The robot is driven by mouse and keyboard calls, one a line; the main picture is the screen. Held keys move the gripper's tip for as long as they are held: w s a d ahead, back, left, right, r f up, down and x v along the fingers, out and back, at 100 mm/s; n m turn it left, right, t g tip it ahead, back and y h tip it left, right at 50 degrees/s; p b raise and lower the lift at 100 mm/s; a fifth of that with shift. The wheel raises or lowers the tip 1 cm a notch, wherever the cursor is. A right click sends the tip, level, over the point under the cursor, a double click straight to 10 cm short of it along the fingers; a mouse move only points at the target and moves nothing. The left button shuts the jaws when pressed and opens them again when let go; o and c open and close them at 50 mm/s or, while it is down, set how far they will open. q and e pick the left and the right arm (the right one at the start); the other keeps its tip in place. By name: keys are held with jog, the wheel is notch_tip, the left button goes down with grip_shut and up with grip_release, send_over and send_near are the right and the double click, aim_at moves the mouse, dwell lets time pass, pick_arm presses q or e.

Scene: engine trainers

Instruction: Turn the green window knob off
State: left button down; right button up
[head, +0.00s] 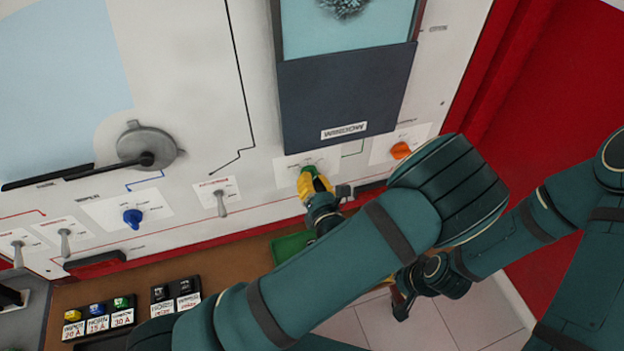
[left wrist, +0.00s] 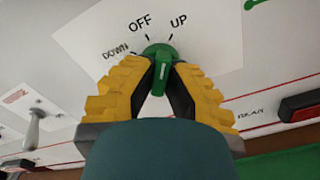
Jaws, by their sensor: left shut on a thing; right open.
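The green window knob (head: 309,170) is on the white panel just below the dark window box (head: 345,95). In the left wrist view the green knob (left wrist: 161,65) sits below the printed labels DOWN, OFF and UP. In the left wrist view these fingers (left wrist: 160,85) flank the grip. My right gripper (head: 403,300) hangs open over the floor, partly hidden.
An orange knob (head: 401,150) is to the right of the green one. A metal toggle (head: 221,203), a blue knob (head: 133,217) and a large grey switch (head: 147,150) are to the left. A green tray (head: 290,246) and fuse blocks (head: 98,318) lie on the brown shelf below.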

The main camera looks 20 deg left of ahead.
pick_arm(q)
jog(key=n, duration=0.3)
jog(key=shift+w+n+b, duration=0.1)
jog(key=shift+n+b, duration=0.6)
jog(key=shift+n, duration=1)
jog(key=c, duration=1)
grip_release()
jog(key=v, duration=1.2)
